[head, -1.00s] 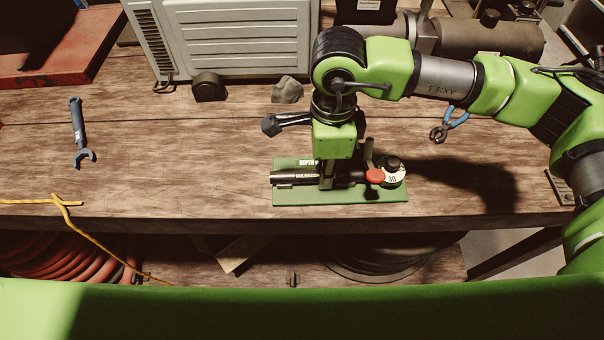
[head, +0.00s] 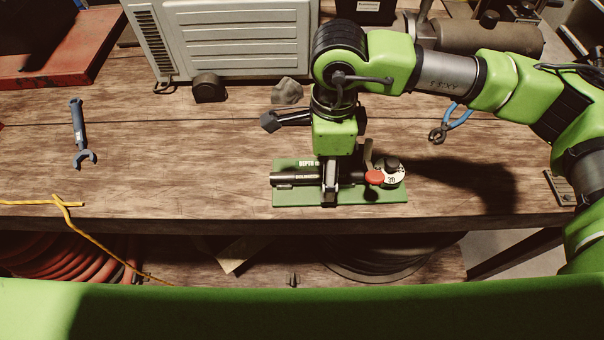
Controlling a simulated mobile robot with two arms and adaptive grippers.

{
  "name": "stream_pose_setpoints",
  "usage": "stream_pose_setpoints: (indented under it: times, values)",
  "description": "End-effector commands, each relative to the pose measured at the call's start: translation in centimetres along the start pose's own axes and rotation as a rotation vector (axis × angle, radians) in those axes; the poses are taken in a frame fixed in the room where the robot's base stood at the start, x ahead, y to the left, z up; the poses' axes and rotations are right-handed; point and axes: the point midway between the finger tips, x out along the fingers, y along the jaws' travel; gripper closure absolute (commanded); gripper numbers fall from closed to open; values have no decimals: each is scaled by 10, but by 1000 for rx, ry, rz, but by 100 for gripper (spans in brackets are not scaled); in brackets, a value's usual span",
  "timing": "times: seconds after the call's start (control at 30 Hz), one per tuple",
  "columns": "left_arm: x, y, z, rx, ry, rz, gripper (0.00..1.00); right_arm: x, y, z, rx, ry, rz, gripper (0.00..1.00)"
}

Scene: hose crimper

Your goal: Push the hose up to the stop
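A green base plate (head: 392,197) with a printed label lies near the front edge of the bench. A black tube (head: 290,179), apparently the hose, lies across it from left to right. At its right end are a red knob (head: 374,177) and a white dial (head: 396,179) marked 30. My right gripper (head: 329,193) points down over the tube's middle, with a dark finger in front of it. The hand hides part of the tube and the far finger, so its grip is unclear. The tube's far right end is also hidden. My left gripper is not in view.
A blue wrench (head: 78,130) lies at the left, and blue-handled pliers (head: 450,122) lie at the right. A grey ribbed cabinet (head: 240,40) stands behind. A yellow cord (head: 62,204) hangs over the front edge. The bench left of the plate is mostly clear.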

Motion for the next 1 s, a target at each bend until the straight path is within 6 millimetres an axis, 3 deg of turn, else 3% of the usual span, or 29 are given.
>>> stream_pose_setpoints:
  times: [1.0]
  values:
    - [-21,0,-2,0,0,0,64,-72,0,0,0,1,-1,36]
